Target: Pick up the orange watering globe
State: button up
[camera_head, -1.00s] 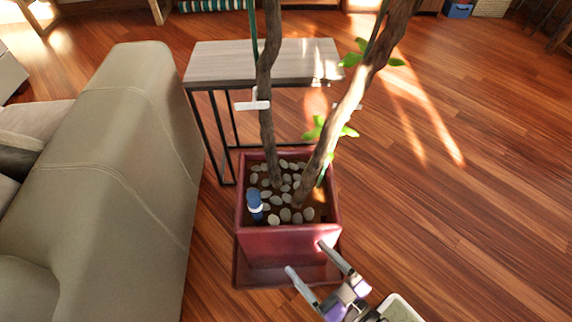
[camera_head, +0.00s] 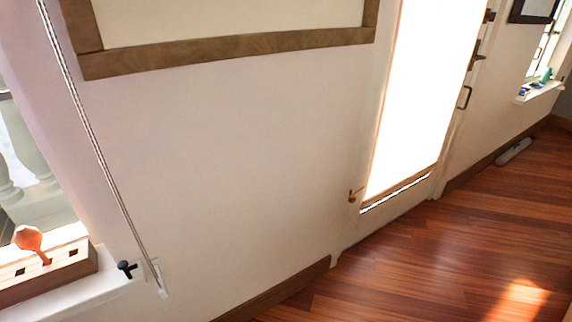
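The orange watering globe (camera_head: 29,239) is at the lower left of the head view, close to the picture's left edge. It has a round orange bulb and a thin stem that leans down to the right. The stem's end is at a brown wooden block with dark square holes (camera_head: 72,264) on the white window sill (camera_head: 95,297). My gripper is not in this view.
A blind cord (camera_head: 98,160) hangs beside the window and a small black object (camera_head: 127,268) is on the sill's end. A bright glass door (camera_head: 415,100) stands at the right. The wooden floor (camera_head: 440,250) at lower right is clear.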

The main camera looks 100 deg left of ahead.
aim_at(30, 238)
jog(key=u, duration=1.45)
jog(key=i+u, duration=0.1)
jog(key=u, duration=1.85)
jog(key=l+u, duration=0.15)
jog(key=u, duration=0.2)
jog(key=k+j, duration=0.05)
